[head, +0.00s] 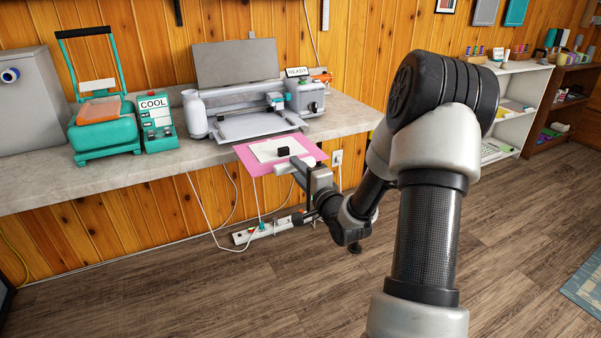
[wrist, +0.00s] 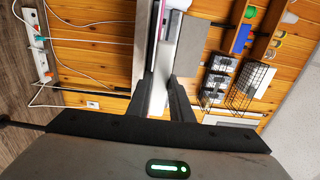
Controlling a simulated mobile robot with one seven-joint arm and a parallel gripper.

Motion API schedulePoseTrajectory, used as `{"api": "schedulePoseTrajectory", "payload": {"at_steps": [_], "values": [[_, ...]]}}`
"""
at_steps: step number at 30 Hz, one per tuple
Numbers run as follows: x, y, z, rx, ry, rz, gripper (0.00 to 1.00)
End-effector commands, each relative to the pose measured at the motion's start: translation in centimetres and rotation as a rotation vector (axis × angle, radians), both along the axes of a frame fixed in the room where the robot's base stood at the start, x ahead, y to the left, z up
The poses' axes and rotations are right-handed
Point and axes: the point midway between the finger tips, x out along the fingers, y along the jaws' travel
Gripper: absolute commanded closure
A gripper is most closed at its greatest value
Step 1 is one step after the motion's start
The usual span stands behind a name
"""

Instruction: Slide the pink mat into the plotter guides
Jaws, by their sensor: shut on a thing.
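The pink mat (head: 244,157) carries a white sheet (head: 268,150) and lies roughly flat in front of the plotter (head: 245,107), over the counter's front edge. My gripper (head: 290,156) is shut on the mat's near edge; a black finger shows on top of it. In the wrist view my gripper's two fingers (wrist: 168,92) close on a thin edge-on strip. The plotter's grey front bed faces the mat, with the mat's far edge close to it. I cannot tell whether they touch, and the guides are too small to make out.
A READY sign (head: 297,71) tops the box right of the plotter. A COOL sign (head: 153,103) and a teal heat press (head: 103,122) stand left on the counter (head: 60,178). Cables and a power strip (head: 262,232) lie below. Open floor (head: 220,295) is in front.

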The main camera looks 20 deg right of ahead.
Motion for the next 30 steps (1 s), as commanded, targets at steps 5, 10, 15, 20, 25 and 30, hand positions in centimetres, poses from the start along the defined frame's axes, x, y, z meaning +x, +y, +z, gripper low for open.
{"api": "schedulePoseTrajectory", "payload": {"at_steps": [5, 10, 15, 20, 25, 30], "values": [[1.1, 0.0, 0.0, 0.000, -0.001, -0.001, 1.00], [1.5, 0.0, 0.0, 0.000, -0.001, -0.001, 1.00], [1.5, 0.0, 0.0, 0.000, -0.001, -0.001, 1.00], [1.5, 0.0, 0.0, 0.000, -0.001, -0.001, 1.00], [2.0, 0.1, 0.0, 0.000, -0.002, 0.000, 1.00], [3.0, 0.1, 0.0, -0.001, -0.001, 0.001, 1.00]]}}
